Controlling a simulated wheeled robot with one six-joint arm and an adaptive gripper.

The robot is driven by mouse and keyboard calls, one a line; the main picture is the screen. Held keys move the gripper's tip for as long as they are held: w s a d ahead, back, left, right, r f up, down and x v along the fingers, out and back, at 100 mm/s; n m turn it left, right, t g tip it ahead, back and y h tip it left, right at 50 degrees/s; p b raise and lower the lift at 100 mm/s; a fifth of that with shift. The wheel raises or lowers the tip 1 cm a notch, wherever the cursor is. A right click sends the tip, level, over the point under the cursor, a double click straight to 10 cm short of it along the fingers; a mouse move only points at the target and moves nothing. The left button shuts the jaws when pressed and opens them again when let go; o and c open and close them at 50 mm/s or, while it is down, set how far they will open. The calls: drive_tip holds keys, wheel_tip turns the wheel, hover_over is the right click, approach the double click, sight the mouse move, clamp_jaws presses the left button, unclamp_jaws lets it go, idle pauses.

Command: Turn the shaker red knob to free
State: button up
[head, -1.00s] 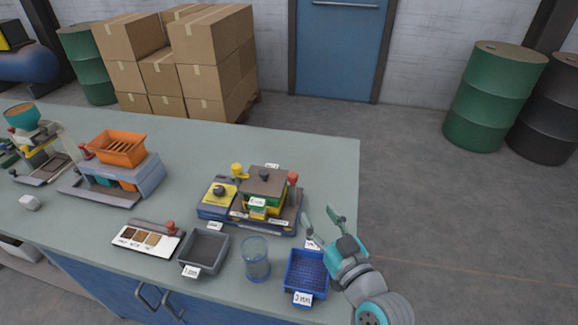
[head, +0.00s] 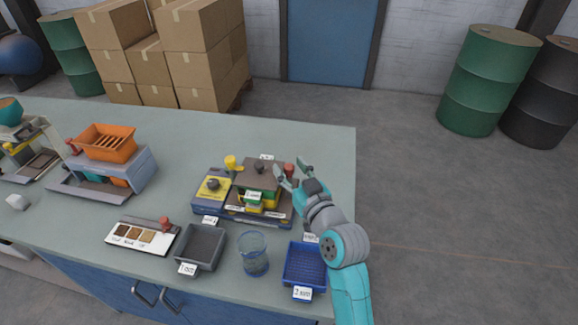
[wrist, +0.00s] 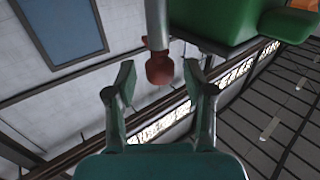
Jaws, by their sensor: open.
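The shaker (head: 260,172) stands near the right end of the bench, with a dark top and green and yellow layers beneath. Its red knob (head: 289,169) is at the back right corner of the top. My gripper (head: 292,171) is open beside it, with the fingers on either side of the knob in the head view. In the wrist view the red knob (wrist: 160,68) shows between the open fingertips of my gripper (wrist: 160,82), a little beyond them, on a grey stem. No finger is seen touching it. The knob's marking cannot be read.
A yellow knob (head: 231,162) stands left of the dark top. In front are a grey tray (head: 216,232), a clear jar (head: 253,256) and a blue basket (head: 322,287). An orange hopper (head: 107,143) machine stands to the left.

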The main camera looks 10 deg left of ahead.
drive_tip(key=shift+w+a, duration=0.35)
drive_tip(key=shift+w, duration=0.1)
clamp_jaws()
drive_tip(key=shift+m+t+h, duration=0.5)
drive_tip(key=shift+m+h, duration=0.1)
drive_tip(key=shift+h, duration=0.2)
drive_tip(key=shift+m+t+h, duration=0.6)
drive_tip(key=shift+m+h, duration=0.3)
drive_tip(key=shift+h, duration=0.4)
unclamp_jaws()
